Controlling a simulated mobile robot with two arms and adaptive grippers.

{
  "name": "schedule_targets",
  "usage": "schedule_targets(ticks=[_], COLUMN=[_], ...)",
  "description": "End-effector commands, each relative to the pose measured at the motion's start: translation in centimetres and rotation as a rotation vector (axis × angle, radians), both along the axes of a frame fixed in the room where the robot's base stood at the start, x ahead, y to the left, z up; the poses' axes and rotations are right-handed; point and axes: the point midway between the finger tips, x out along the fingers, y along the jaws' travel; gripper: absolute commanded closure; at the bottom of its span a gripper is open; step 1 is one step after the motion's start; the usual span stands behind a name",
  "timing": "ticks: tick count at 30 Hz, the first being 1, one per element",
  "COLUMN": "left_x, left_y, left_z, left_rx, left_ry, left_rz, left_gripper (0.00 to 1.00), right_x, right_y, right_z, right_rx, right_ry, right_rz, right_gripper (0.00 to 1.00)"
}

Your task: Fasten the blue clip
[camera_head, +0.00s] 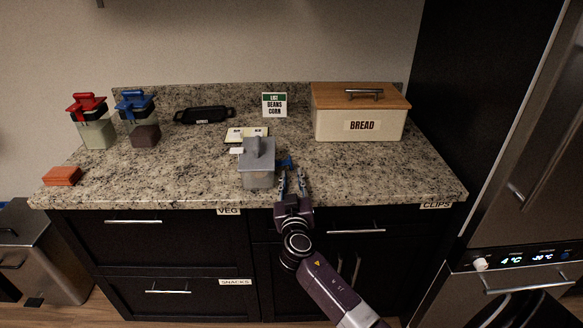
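A grey canister (257,172) with a grey handled top stands near the counter's front edge, in the middle of the head view. A small blue piece (287,162), which looks like the blue clip, sticks out at the canister's right side. My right gripper (292,177) comes from the front, just right of the canister. Its two fingers are apart and point toward the blue piece. I cannot tell whether they touch it. Another blue part, a handled top (134,99), sits on a clear jar (144,133) at the left. My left gripper is not in view.
The counter's right front is clear.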

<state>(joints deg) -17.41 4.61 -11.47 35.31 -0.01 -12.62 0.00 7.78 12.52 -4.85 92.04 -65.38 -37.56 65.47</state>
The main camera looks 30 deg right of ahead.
Motion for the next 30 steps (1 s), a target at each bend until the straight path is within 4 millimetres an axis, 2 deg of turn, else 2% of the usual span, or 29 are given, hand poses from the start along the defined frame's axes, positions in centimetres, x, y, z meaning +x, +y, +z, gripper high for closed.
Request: schedule_targets(ticks=[3, 9, 22, 28, 30], left_x=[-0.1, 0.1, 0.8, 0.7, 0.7], left_y=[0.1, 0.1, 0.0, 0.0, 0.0], left_z=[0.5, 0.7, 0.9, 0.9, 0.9], left_rx=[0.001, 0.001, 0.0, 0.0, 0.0], left_ry=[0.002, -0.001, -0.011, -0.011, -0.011], left_rz=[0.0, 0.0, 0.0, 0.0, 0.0], left_gripper=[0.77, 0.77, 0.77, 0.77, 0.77], right_x=[1.5, 3.2, 3.8, 3.8, 3.8], right_y=[-0.9, -1.9, -2.3, -2.3, -2.3], right_z=[0.2, 0.1, 0.0, 0.0, 0.0], right_rx=[-0.002, -0.002, 0.0, 0.0, 0.0], right_ry=[0.001, 0.0, 0.002, 0.001, 0.001], right_rz=[0.0, 0.0, 0.001, 0.0, 0.0], right_gripper=[0.77, 0.77, 0.77, 0.98, 1.0])
